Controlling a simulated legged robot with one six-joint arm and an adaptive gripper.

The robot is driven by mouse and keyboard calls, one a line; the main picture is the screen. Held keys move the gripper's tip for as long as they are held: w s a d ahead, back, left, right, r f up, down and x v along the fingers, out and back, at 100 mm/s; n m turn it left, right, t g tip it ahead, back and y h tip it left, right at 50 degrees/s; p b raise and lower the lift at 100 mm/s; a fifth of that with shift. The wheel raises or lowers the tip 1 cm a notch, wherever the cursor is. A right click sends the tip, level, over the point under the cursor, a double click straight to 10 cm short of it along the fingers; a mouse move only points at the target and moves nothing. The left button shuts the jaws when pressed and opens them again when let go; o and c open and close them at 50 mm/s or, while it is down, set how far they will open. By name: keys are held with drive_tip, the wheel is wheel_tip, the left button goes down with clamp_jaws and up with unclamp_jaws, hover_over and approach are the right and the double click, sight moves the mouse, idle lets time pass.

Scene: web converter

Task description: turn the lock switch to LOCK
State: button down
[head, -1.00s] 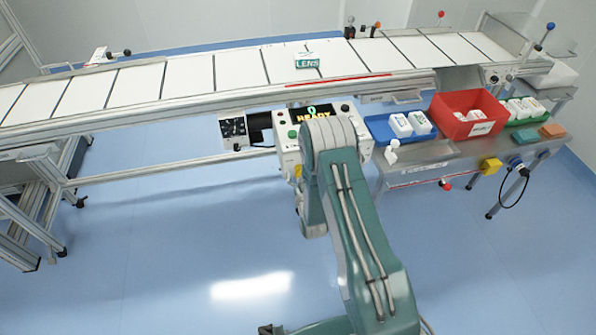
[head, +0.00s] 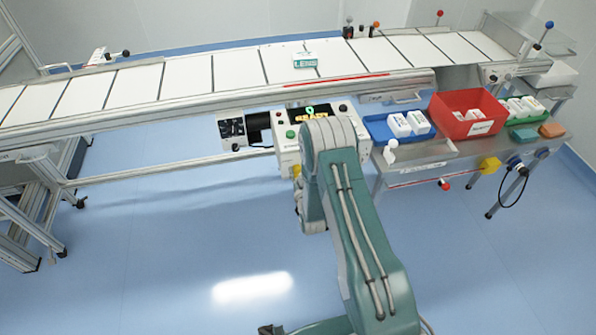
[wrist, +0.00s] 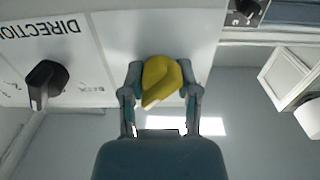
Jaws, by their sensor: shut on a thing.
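The yellow knob (wrist: 160,80) of a switch sits on a white panel (wrist: 120,40) in the wrist view, its pointer tilted toward the lower left of that picture. My gripper (wrist: 163,92) has one finger on each side of the knob and is shut on it. No LOCK lettering is readable, and the gripper covers the area below the knob. In the head view the control box (head: 287,150) stands under the conveyor, and my arm hides my gripper and most of the box front.
A black knob (wrist: 46,82) beside the lettering DIRECTION is on the same panel. The conveyor (head: 190,80) runs above the box. A blue tray (head: 381,130) and a red bin (head: 466,116) stand on the bench at right.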

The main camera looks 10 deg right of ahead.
drive_tip(key=n, duration=0.8)
drive_tip(key=shift+n, duration=0.3)
drive_tip(key=n, duration=0.5)
drive_tip(key=shift+a, duration=0.1)
drive_tip(key=shift+n, duration=1.9)
drive_tip(key=shift+f, duration=0.15)
drive_tip(key=shift+c, duration=1.7)
unclamp_jaws()
